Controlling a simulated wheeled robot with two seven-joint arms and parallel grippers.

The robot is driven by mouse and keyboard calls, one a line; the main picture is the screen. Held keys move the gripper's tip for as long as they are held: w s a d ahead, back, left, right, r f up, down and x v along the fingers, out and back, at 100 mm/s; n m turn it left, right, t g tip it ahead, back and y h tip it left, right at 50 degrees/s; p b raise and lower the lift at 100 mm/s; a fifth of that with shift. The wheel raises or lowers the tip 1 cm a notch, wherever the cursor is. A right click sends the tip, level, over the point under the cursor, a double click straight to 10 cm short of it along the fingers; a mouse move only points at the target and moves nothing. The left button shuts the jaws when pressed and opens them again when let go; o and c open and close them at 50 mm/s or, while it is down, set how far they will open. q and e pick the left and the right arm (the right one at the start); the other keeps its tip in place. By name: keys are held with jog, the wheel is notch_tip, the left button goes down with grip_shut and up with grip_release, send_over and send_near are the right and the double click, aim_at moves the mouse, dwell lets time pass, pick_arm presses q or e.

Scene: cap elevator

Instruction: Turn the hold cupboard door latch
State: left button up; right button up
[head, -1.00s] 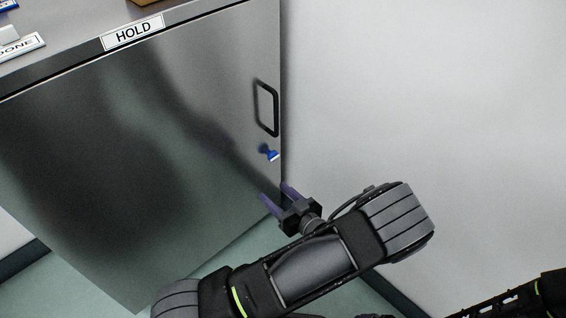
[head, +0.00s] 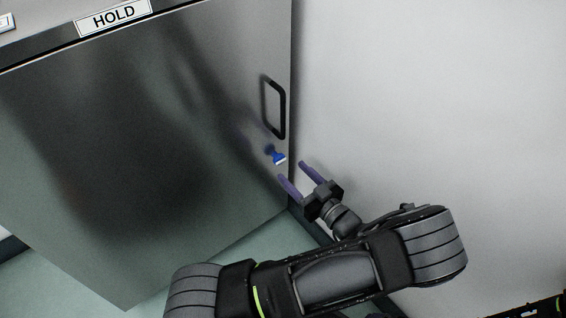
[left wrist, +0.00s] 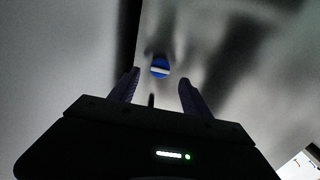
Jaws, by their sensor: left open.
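The blue latch (head: 277,156) with a white bar sits on the steel HOLD cupboard door (head: 150,140), near its right edge and below the black handle (head: 274,108). My left gripper (head: 296,175) is open and empty, just below and to the right of the latch, its purple fingers pointing up and left. In the left wrist view the latch (left wrist: 159,68) shows ahead, in line with the gap between the fingertips (left wrist: 158,80). Its white bar lies about level there. The fingers do not appear to touch it. My right gripper is not in view.
A HOLD label (head: 113,17) is on the cupboard's top front edge. A plain grey wall (head: 430,90) stands close to the right of the cupboard. Green floor (head: 215,270) shows below the door.

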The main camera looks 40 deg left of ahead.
aim_at(280, 161)
pick_arm(q)
jog(key=b+x, duration=0.1)
jog(key=x, duration=0.5)
jog(key=shift+c, duration=0.5)
grip_shut()
